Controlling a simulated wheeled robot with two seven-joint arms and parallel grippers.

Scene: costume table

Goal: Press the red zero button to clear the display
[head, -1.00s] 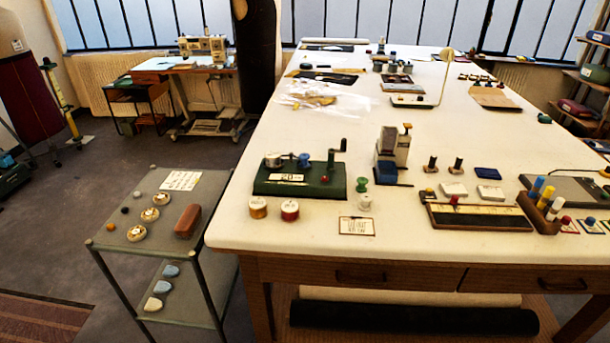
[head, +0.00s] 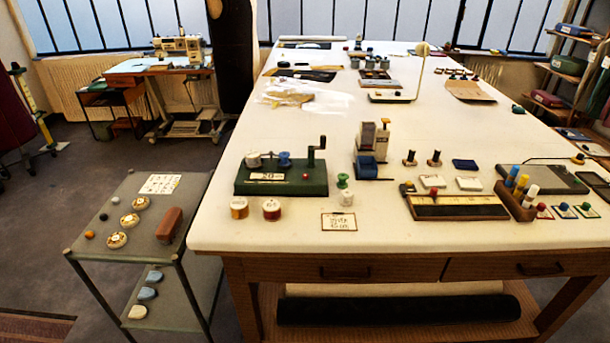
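A dark green winding device (head: 282,188) stands near the front left of the long white table in the head view. On its front face are a small pale display (head: 267,176), which seems to read 20, and a small round red button (head: 305,177) to the right of it. A white spool and a blue spool sit on its top, with a dark crank at its right end. Neither of my grippers shows in the head view.
A low cart (head: 150,225) stands left of the table.

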